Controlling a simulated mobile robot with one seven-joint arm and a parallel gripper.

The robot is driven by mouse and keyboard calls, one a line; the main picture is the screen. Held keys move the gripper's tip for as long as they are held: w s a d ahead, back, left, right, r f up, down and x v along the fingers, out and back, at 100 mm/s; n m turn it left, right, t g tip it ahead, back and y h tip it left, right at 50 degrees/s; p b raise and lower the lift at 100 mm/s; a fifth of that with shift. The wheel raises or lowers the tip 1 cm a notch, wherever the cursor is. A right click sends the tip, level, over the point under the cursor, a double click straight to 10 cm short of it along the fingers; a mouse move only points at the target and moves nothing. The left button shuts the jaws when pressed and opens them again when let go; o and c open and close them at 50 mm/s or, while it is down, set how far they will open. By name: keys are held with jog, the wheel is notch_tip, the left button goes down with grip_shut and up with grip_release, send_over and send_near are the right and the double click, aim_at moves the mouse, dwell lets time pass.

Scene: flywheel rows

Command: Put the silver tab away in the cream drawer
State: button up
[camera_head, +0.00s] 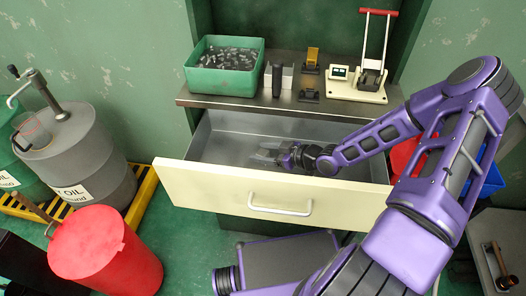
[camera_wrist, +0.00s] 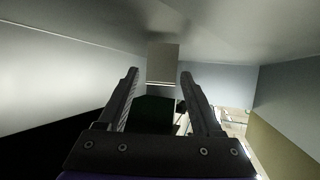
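The cream drawer (camera_head: 225,187) is pulled open below the counter, and its grey inside shows. My gripper (camera_head: 268,157) reaches into the drawer from the right, low over its floor. In the wrist view my gripper (camera_wrist: 159,76) has its two dark fingers spread apart. A small grey block, which looks like the silver tab (camera_wrist: 163,64), shows between and just beyond the fingertips. Gaps show on both sides of it, and it appears against the grey drawer surface. In the head view I cannot clearly tell the tab from the fingers.
The counter (camera_head: 225,101) above holds a green bin (camera_head: 222,80) of small metal parts, dark and yellow fixtures (camera_head: 310,75), and a cream press with a red handle (camera_head: 377,13). A red bin (camera_head: 105,255) and oil drum (camera_head: 85,150) stand left. The drawer looks otherwise empty.

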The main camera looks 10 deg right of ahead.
jog(key=shift+r, duration=0.1)
jog(key=shift+r+p, duration=0.3)
jog(key=shift+p, duration=0.05)
jog(key=p+v, duration=0.2)
jog(key=v, duration=1)
jog(key=shift+r, duration=0.2)
